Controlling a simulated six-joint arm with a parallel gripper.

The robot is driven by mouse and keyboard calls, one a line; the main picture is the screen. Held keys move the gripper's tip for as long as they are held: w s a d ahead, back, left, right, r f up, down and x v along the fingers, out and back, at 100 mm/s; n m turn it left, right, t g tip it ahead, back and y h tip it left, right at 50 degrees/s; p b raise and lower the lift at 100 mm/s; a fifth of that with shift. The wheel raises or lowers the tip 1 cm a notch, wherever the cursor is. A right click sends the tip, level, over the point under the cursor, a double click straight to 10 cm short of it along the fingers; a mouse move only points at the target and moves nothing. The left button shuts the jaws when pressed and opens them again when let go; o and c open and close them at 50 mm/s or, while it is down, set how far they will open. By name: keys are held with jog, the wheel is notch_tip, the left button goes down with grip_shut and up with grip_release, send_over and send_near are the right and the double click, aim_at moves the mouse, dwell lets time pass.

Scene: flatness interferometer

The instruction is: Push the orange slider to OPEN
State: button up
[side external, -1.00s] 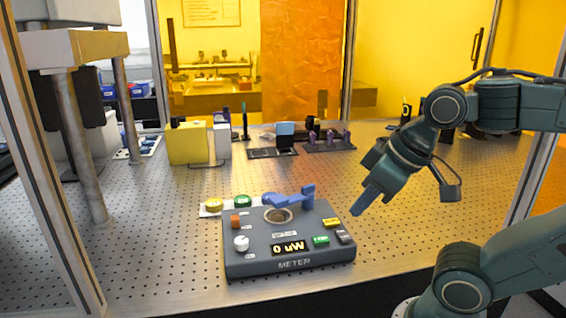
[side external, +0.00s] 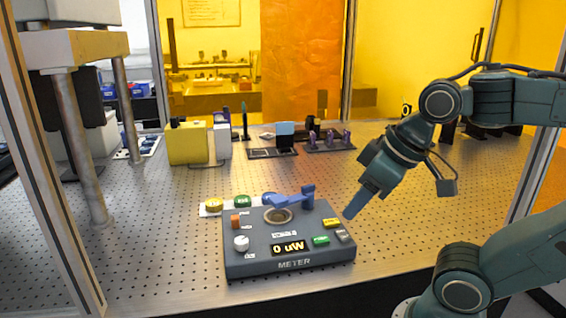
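The orange slider (side external: 235,221) is a small block on the left part of the dark grey meter box (side external: 290,262), near its back left corner. The labels beside it are too small to read. A display (side external: 288,248) on the box's front reads "0 uW". My gripper (side external: 349,212) points down and left, just beyond the box's right back corner and above the table. It is apart from the box and well to the right of the slider. Its blue fingers look like one narrow piece from this side, so their opening cannot be told.
A white knob (side external: 241,243), a yellow button (side external: 331,223) and a green button (side external: 320,240) are also on the box. The perforated table (side external: 150,240) is clear to the left.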

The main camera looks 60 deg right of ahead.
jog(key=w+r+n+g, duration=0.1)
jog(key=w+r+n, duration=0.1)
jog(key=w+r, duration=0.3)
jog(key=n+g, duration=0.5)
jog(key=n, duration=0.2)
send_over(235, 217)
jog(key=shift+f, duration=2.15)
jog(key=shift+f, duration=0.15)
notch_tip(235, 217, down, 14)
jog(key=shift+r, duration=0.25)
grip_shut()
